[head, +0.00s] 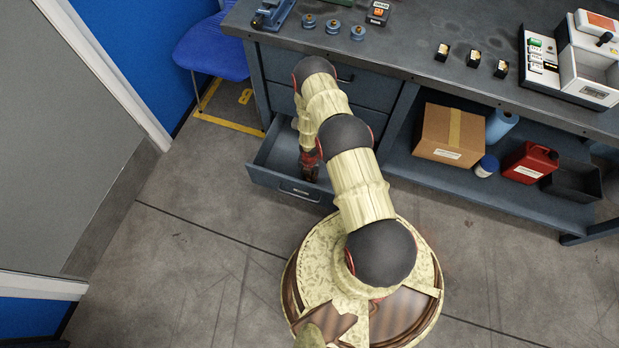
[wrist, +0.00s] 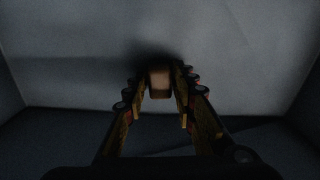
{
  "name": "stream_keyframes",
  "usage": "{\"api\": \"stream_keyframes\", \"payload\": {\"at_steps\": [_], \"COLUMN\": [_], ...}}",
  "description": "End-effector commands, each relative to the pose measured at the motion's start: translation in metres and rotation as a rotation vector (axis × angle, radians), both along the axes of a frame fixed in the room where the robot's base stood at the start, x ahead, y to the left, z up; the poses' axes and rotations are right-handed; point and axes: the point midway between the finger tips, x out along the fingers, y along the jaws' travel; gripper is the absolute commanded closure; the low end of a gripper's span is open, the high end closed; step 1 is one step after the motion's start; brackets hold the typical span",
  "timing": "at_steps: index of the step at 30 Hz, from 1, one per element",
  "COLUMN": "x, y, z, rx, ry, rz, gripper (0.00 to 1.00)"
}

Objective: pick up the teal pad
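No teal pad can be made out in either view. My gripper (head: 310,172) reaches down into the open drawer (head: 262,178) under the bench, and my arm hides part of the drawer's inside. In the wrist view my gripper's two fingers (wrist: 160,100) stand apart, so it looks open. A small tan-brown block (wrist: 160,84) shows between the far ends of the fingers, with a dark shadow above it. The picture is too dark to tell what it is or whether a finger touches it.
The drawer's pale inner surface (wrist: 70,75) fills much of the wrist view, with walls at both sides. The bench top (head: 415,45) holds blue-grey discs, small dark blocks and a device. A cardboard box (head: 437,140) and red can (head: 530,160) sit on the lower shelf.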

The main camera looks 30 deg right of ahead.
Motion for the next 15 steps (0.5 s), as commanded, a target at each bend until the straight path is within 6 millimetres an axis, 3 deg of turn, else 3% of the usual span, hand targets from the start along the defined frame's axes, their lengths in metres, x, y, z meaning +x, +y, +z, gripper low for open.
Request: {"api": "stream_keyframes", "payload": {"at_steps": [12, 15], "x": [-0.0003, -0.0002], "y": [0.0001, 0.0001], "z": [-0.0002, -0.0002], "rx": [0.000, 0.000], "ry": [0.000, 0.000], "rz": [0.000, 0.000], "gripper": [0.99, 1.00]}}
